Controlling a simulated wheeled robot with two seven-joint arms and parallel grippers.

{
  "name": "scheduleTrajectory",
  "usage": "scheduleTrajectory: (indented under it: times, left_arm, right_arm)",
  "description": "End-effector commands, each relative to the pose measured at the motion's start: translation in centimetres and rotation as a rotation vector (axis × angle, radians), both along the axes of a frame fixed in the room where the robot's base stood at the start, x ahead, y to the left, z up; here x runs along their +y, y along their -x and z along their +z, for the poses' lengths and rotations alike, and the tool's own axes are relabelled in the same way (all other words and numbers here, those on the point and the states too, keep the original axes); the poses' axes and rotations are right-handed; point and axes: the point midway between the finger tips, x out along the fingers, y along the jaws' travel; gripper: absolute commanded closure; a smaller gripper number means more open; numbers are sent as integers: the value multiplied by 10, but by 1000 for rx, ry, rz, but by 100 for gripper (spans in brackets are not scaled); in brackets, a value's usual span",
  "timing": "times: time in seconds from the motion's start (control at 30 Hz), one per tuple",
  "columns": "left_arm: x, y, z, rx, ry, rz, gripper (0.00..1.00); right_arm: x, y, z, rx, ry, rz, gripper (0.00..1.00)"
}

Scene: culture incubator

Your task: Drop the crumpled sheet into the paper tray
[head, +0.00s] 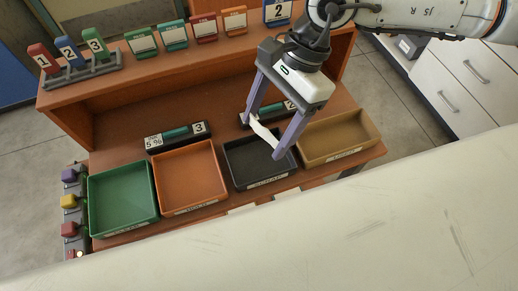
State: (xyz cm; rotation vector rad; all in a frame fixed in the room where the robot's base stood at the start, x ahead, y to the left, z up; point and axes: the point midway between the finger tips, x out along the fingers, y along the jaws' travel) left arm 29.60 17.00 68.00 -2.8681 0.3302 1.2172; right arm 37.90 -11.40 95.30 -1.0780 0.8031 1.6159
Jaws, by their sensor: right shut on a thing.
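The crumpled sheet (264,133) is a small white piece. My right gripper (262,137) is shut on it, its two purple-grey fingers pointing down with the sheet between their tips. In the picture, the gripper and sheet overlap the dark tray (239,181) and appear above it. Four-sided trays stand in a row: green (124,229), orange (193,208), dark and tan (349,150). Each has a front label too small to read, so I cannot tell which is the paper tray. My left gripper is not in view.
Behind the trays are two dark label blocks, one marked 3 (177,137). A shelf above holds numbered binders (69,51) and coloured cards (142,42). Several coloured knobs (69,201) are at the left. White drawers (470,80) stand at right.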

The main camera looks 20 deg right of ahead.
Motion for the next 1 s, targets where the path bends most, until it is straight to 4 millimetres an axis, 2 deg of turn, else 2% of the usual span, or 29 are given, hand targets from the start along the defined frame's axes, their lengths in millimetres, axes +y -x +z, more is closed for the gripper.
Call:
scheduleTrajectory:
  times: [0.4, 0.77, 0.8, 0.9, 1.0]
  left_arm:
    - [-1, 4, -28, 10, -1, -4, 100]
    - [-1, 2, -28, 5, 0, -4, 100]
    - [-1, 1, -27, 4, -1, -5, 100]
    - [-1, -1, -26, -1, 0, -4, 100]
    - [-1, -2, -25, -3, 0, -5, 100]
  right_arm:
    - [0, 0, -49, 1, 1, 3, 51]
    - [-1, 0, -54, 1, 1, 3, 51]
    - [-1, 0, -54, 0, 2, 3, 26]
    - [-1, 0, -54, 1, 1, 3, 9]
    - [-1, 0, -54, 1, 1, 3, 9]
